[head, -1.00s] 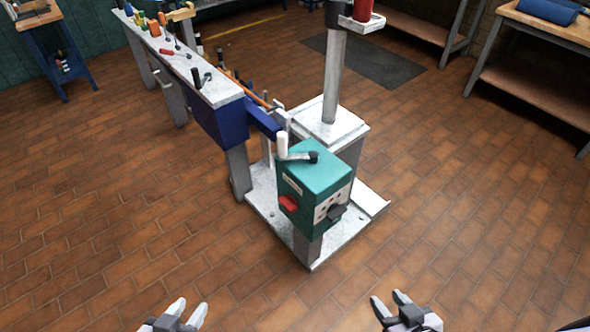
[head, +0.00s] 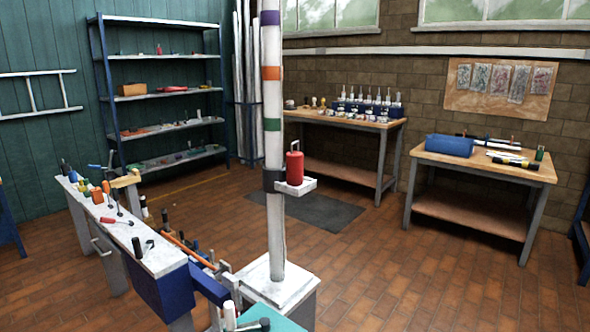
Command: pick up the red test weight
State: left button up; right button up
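The mast carries purple, orange and green bands above the weight. Neither of my grippers shows in the head view now.
A long narrow bench (head: 135,237) with tools stands left of the mast. The mast rises from a white pedestal (head: 268,286), with a teal box (head: 277,322) in front. Workbenches (head: 478,168) and shelves (head: 160,94) line the back. Open tiled floor lies at right.

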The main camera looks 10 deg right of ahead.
aim_at(294, 165)
jog(key=i+l, duration=0.15)
jog(key=l, duration=0.2)
jog(key=i+l, duration=0.15)
jog(key=l, duration=0.2)
jog(key=i+l+u, duration=0.1)
jog(key=l, duration=0.25)
jog(key=i+l, duration=0.25)
jog(key=l, duration=0.15)
jog(key=i+l, duration=0.15)
jog(key=l, duration=0.2)
jog(key=i+l, duration=0.15)
jog(key=l, duration=0.2)
jog(key=u, duration=0.05)
